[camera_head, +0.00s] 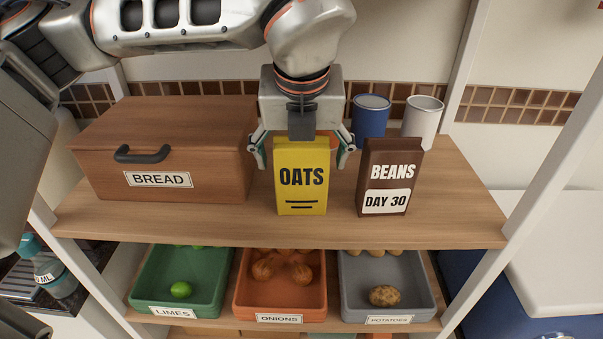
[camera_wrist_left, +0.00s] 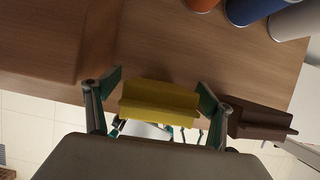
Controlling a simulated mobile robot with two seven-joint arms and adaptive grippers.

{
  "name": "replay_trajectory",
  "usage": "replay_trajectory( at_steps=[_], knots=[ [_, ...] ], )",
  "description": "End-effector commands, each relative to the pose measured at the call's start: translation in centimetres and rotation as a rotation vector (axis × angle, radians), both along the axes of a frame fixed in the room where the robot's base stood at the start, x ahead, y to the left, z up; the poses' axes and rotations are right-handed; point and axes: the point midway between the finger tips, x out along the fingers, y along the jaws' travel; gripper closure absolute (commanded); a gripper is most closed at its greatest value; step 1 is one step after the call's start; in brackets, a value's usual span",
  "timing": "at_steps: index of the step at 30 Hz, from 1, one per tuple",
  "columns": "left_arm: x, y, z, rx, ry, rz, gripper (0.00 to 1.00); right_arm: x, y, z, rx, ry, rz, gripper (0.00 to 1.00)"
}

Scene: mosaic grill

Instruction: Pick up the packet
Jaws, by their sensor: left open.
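A yellow packet marked OATS (camera_head: 302,182) stands upright on the wooden shelf top (camera_head: 455,222). A brown packet marked BEANS DAY 30 (camera_head: 388,178) stands just to its right. My left gripper (camera_head: 300,158) is open above the yellow packet, with one finger at each side of its upper part. In the left wrist view, the yellow packet (camera_wrist_left: 160,98) lies between the spread fingers of my left gripper (camera_wrist_left: 160,88), with gaps showing on both sides. The brown packet (camera_wrist_left: 258,121) is just outside the right finger there. My right gripper is not in view.
A wooden bread box (camera_head: 165,140) stands close on the left. A blue can (camera_head: 370,122), a white can (camera_head: 421,118) and an orange can (camera_wrist_left: 200,4) stand behind. Bins of limes (camera_head: 205,290), onions (camera_head: 281,301) and potatoes (camera_head: 410,285) sit below. The shelf's right end is clear.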

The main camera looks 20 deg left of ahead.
Motion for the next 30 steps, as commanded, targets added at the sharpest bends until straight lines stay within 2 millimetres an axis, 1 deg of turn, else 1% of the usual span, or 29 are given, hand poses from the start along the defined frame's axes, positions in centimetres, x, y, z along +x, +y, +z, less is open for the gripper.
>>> replay_trajectory(
  at_steps=[7, 8, 9, 11, 12, 13, 23, 26, 30],
  knots=[
    [0.1, 0.0, -0.2, -0.001, -0.002, 0.001, 0.18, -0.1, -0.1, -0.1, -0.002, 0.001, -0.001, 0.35],
    [0.1, 0.0, -0.2, -0.001, -0.002, 0.001, 0.26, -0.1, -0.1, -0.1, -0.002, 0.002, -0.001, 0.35],
    [0.1, 0.0, -0.2, -0.001, -0.001, 0.001, 0.36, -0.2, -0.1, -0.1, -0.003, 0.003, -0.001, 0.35],
    [0.1, 0.0, -0.2, -0.001, -0.001, 0.001, 0.52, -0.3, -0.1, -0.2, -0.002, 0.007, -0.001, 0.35],
    [0.1, 0.0, -0.2, -0.001, -0.001, 0.001, 0.62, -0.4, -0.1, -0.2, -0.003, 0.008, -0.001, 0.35],
    [0.1, 0.0, -0.2, 0.000, -0.001, 0.001, 0.69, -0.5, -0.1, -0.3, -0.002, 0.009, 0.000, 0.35],
    [0.1, 0.0, 0.0, -0.001, -0.004, 0.000, 0.69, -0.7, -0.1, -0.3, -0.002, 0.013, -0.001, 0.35],
    [0.2, 0.0, 0.5, -0.001, -0.004, -0.001, 0.69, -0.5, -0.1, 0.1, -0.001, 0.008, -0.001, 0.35],
    [0.5, 0.0, 1.9, -0.001, -0.007, -0.005, 0.69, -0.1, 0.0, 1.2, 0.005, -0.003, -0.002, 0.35]
  ],
)
